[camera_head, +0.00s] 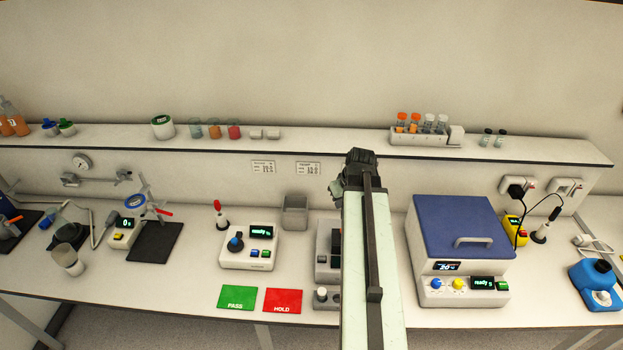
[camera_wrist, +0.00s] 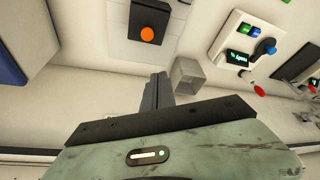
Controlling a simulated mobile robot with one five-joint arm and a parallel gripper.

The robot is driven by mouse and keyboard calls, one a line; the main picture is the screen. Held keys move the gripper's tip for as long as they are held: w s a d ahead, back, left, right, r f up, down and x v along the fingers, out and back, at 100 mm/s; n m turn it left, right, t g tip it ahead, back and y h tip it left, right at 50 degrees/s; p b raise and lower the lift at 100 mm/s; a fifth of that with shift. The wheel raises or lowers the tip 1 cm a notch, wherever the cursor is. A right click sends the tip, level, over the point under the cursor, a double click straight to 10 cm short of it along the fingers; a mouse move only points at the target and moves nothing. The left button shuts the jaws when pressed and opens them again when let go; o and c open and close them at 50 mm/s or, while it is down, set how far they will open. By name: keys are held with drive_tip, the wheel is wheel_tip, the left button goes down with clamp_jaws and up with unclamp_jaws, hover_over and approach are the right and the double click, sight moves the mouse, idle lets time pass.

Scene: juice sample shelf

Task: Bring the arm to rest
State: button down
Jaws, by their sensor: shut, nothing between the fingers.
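My arm reaches forward over the bench in the head view, right of the middle. My gripper (camera_head: 355,178) is at its far end, in front of the wall below the shelf (camera_head: 340,143). In the wrist view my gripper's fingers (camera_wrist: 158,90) are together with nothing between them. The fingertips themselves are hard to make out in the head view. Part of a grey instrument (camera_head: 328,240) on the bench is hidden behind my arm.
A blue-lidded machine (camera_head: 460,225) stands close right of my arm. A small grey bin (camera_head: 295,212) and a white instrument (camera_head: 250,247) stand to its left. Green PASS (camera_head: 238,297) and red HOLD (camera_head: 283,299) mats lie at the front. A tube rack (camera_head: 418,138) sits on the shelf.

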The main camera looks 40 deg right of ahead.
drive_tip(key=shift+w+f, duration=0.1)
